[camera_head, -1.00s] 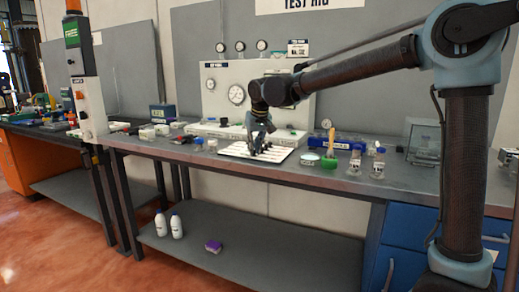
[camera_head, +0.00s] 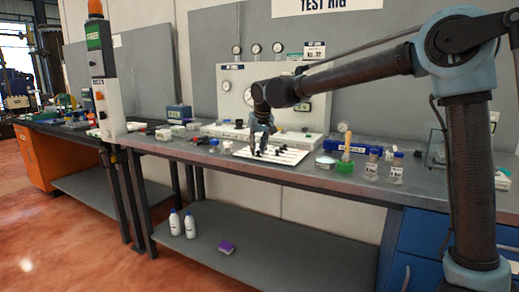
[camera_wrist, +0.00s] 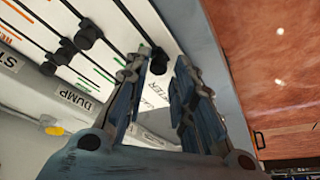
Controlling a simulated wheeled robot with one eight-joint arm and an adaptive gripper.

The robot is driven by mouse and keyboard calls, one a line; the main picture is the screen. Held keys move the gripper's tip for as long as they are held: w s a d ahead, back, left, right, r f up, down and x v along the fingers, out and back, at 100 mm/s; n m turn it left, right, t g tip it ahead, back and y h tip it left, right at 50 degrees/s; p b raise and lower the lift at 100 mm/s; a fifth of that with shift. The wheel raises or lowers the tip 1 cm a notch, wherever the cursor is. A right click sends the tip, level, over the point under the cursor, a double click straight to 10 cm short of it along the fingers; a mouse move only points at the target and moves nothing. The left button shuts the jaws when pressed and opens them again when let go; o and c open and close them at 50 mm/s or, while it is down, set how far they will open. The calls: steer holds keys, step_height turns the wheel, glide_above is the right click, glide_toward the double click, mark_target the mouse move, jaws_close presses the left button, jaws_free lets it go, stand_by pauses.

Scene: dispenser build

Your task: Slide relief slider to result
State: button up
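The white slider panel (camera_head: 288,157) lies on the bench with dark slots and several black knobs. In the wrist view its face (camera_wrist: 115,15) shows black slots, coloured end lines and knobs, including a near one (camera_wrist: 89,36). Labels read "DUMP" and, in part, "ST" and "TER"; I cannot tell which slider is relief. My gripper (camera_head: 257,150) is low over the panel's left part. In the wrist view its two fingers (camera_wrist: 163,72) stand apart, with another black knob (camera_wrist: 158,62) seen in the gap near the left finger. Contact cannot be told.
The test rig (camera_head: 228,77) with gauges stands behind the panel. To the panel's right are a round lidded dish (camera_head: 325,162), a green-based holder (camera_head: 345,166) and small bottles (camera_head: 371,166). Small boxes (camera_head: 178,131) sit to the left. The bench's front edge is close to the panel.

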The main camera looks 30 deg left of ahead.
steer(key=v, duration=1.2)
stand_by(0.4)
